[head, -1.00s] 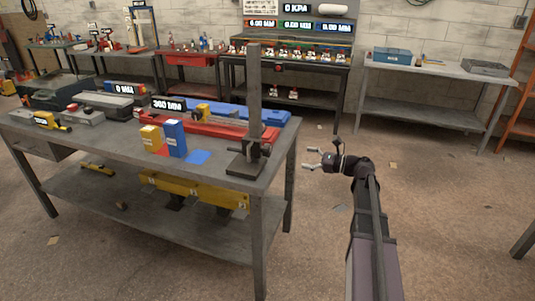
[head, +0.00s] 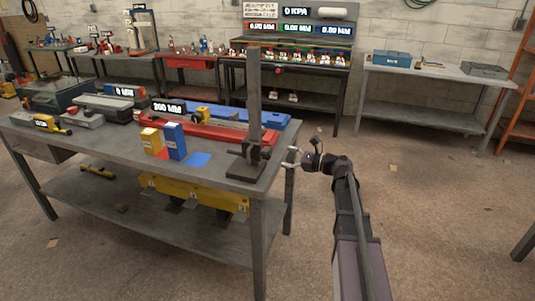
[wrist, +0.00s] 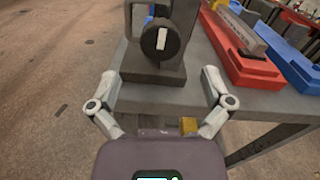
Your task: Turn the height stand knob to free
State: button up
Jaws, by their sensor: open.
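The height stand (head: 254,100) is a tall dark post on a block base at the right end of the near bench. Its knob (wrist: 160,40) is round and black with a white, nearly upright mark, facing me in the wrist view. No lettering around the knob is readable. My gripper (head: 292,157) is just right of the stand in the head view. In the wrist view my gripper (wrist: 160,77) is open and empty, its fingers spread wide to either side, lower in the picture than the knob. I see no contact with the knob.
The bench top (head: 110,147) carries a red rail (head: 210,130), a yellow box (head: 152,141), a blue box (head: 174,140) and a blue pad (head: 198,159).

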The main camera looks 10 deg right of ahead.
aim_at(270, 153)
jog(key=shift+x, duration=3.5)
jog(key=c, duration=1.1)
